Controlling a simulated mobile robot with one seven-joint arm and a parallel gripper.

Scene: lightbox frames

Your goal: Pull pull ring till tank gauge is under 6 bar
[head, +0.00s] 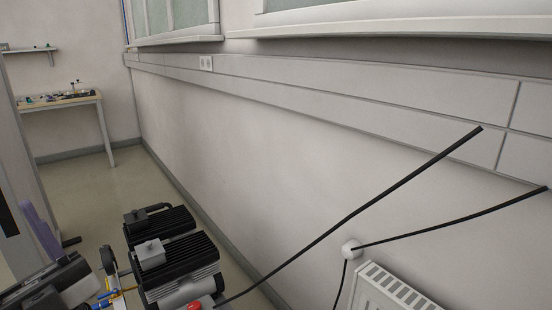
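A compressor with a black finned motor (172,245) stands at the bottom of the head view, cut off by the lower edge. A thin round part (108,262) seen nearly edge-on stands at its left; it may be a gauge, but no dial or reading shows. Small brass-coloured fittings (116,292) sit below it. I cannot make out the pull ring or the tank. A dark grey part of my arm (50,283) reaches in from the lower left, just left of the fittings. Its fingertips cannot be made out, nor whether it touches anything.
A red knob (194,306) shows at the bottom edge. A black cable (350,215) runs from the compressor up to the right. A radiator (395,290) is on the wall at lower right. A workbench (62,103) stands at the back left, with clear floor (95,190) before it.

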